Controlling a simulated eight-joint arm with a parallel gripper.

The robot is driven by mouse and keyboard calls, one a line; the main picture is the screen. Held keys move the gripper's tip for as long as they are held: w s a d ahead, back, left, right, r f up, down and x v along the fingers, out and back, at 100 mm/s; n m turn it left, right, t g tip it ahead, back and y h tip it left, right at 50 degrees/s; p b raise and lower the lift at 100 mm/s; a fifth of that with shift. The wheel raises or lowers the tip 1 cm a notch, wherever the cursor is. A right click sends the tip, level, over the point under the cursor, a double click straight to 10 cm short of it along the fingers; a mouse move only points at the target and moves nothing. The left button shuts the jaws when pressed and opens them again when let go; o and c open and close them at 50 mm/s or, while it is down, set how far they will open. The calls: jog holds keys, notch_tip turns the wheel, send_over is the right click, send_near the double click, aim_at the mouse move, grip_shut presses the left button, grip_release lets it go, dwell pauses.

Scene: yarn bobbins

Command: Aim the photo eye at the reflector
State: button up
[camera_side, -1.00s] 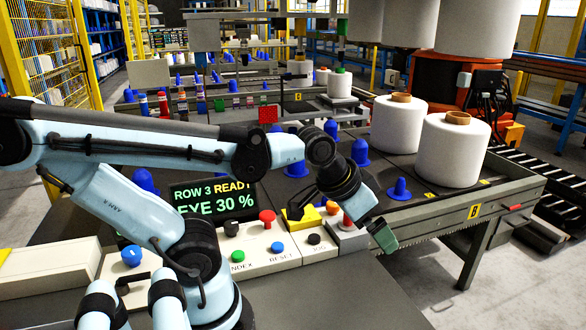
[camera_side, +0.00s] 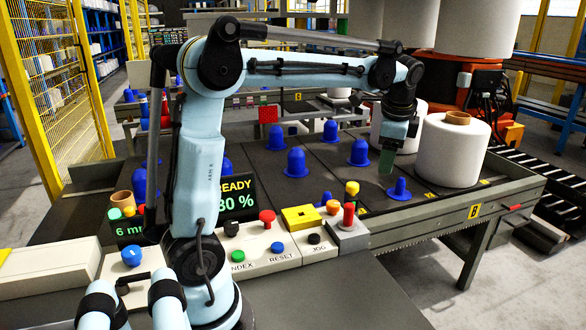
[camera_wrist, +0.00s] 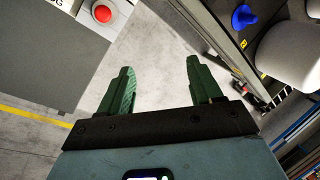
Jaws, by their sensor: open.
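A red gridded square panel (camera_side: 268,115), which looks like the reflector, stands upright at the far edge of the dark table. I cannot identify the photo eye for sure; a yellow block (camera_side: 300,217) sits on the console's back edge, beside small orange and yellow-topped parts. The display (camera_side: 238,197) reads READY and 30 %, its left part hidden by my arm. My gripper (camera_side: 387,163) hangs over the table's right part, above and behind a small blue peg (camera_side: 399,188). In the wrist view its green fingers (camera_wrist: 162,85) are apart, with nothing between them.
The console carries a red button (camera_side: 267,216), which is apart from a red-topped grey box (camera_side: 348,235). Several blue pegs stand on the table. A large white bobbin (camera_side: 452,152) stands right of my gripper, another behind it. Bare floor shows below the fingers in the wrist view.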

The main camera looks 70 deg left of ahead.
aim_at(353, 184)
jog(key=w+a+f+m+g, duration=0.2)
jog(key=a, duration=0.4)
jog(key=w+a+f+m+g, duration=0.2)
jog(key=a, duration=0.3)
jog(key=shift+y, duration=0.3)
jog(key=x, duration=1.2)
jog(key=shift+a+f, duration=0.15)
jog(key=shift+f, duration=0.05)
jog(key=c, duration=1)
jog(key=shift+w, duration=0.1)
jog(key=shift+c, duration=0.2)
jog(key=shift+n+g, duration=0.4)
jog(key=shift+n, duration=1.1)
jog(key=o, duration=1)
